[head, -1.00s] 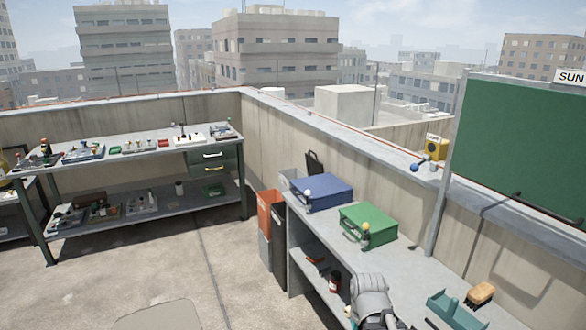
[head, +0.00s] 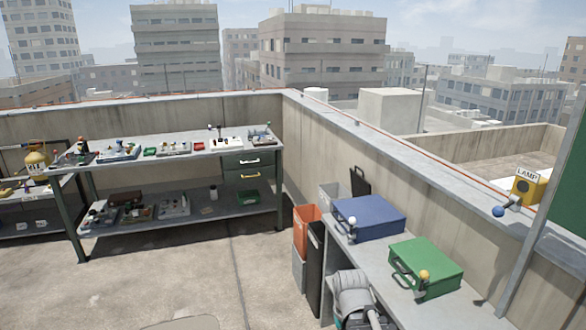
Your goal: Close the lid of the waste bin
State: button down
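A grey link of my arm shows at the bottom centre. My gripper's fingers are not visible.
The right bench (head: 395,301) carries a blue case (head: 371,216) and a green case (head: 427,266). A yellow lamp box (head: 527,190) sits on the wall. A workbench (head: 180,150) with parts stands at the left. The concrete floor (head: 185,275) between is clear.

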aim_at(361, 187)
jog(key=u, duration=0.05)
jog(key=i, duration=2.35)
jog(key=z, duration=0.25)
